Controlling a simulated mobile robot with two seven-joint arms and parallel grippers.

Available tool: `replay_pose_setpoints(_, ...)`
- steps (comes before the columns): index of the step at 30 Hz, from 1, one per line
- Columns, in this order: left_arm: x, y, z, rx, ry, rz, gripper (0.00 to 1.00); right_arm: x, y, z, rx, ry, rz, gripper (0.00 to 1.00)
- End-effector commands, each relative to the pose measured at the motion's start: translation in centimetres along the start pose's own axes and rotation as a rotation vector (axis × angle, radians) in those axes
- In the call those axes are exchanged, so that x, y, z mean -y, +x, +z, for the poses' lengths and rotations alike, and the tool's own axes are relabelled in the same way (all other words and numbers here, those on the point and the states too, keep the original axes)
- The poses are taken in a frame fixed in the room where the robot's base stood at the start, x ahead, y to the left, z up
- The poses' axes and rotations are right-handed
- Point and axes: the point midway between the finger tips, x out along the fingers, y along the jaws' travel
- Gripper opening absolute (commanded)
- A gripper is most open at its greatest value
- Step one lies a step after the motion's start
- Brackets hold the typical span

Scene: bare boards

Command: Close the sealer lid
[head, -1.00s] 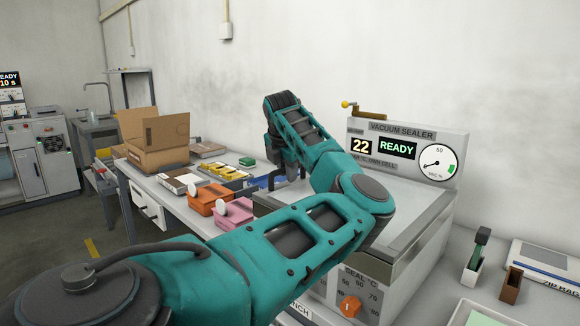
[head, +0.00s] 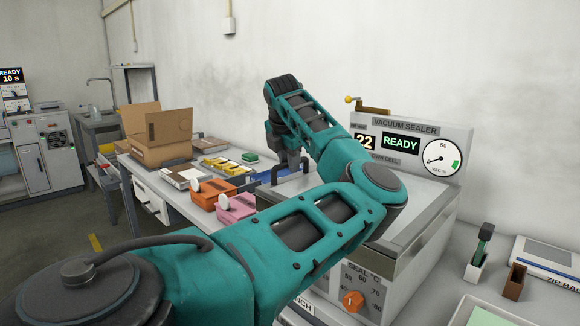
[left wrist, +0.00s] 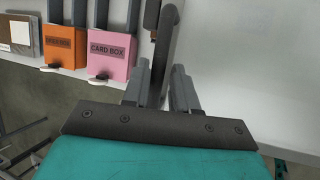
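The vacuum sealer (head: 412,148) stands against the wall, its display reading READY. Its pale lid (head: 425,203) shows as a broad grey panel, partly hidden behind my left arm; I cannot tell its exact angle. A dark handle (head: 279,181) shows at the left edge of the lid. My left gripper (head: 293,164) points down at this handle. In the left wrist view, the handle (left wrist: 167,35) runs between the two fingers of my left gripper (left wrist: 161,68), which stand apart with the bar between them. A firm grip does not show. My right gripper is out of view.
Left of the sealer, a bench holds an orange bin (head: 213,193), a pink bin (head: 237,207), yellow packs (head: 222,166) and an open cardboard box (head: 158,150). A small holder (head: 476,268) and a zip bag box (head: 548,262) lie at the right.

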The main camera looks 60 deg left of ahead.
Motion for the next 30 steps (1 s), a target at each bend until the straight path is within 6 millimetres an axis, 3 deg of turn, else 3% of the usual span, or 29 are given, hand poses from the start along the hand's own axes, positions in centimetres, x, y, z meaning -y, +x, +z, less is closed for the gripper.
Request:
replay_pose_setpoints(6, 0.0, -5.4, 0.2, 0.011, -0.001, 0.003, 0.27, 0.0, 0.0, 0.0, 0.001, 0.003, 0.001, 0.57)
replay_pose_setpoints(12, -0.1, -8.8, 0.2, 0.012, -0.001, 0.007, 0.27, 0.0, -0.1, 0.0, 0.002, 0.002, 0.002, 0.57)
replay_pose_setpoints(18, 0.0, -10.1, 0.1, 0.011, -0.001, 0.006, 0.27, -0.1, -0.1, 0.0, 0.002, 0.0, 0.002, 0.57)
replay_pose_setpoints(30, 0.0, -10.1, 0.1, 0.011, -0.001, 0.007, 0.27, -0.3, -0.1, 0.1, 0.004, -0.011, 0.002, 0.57)
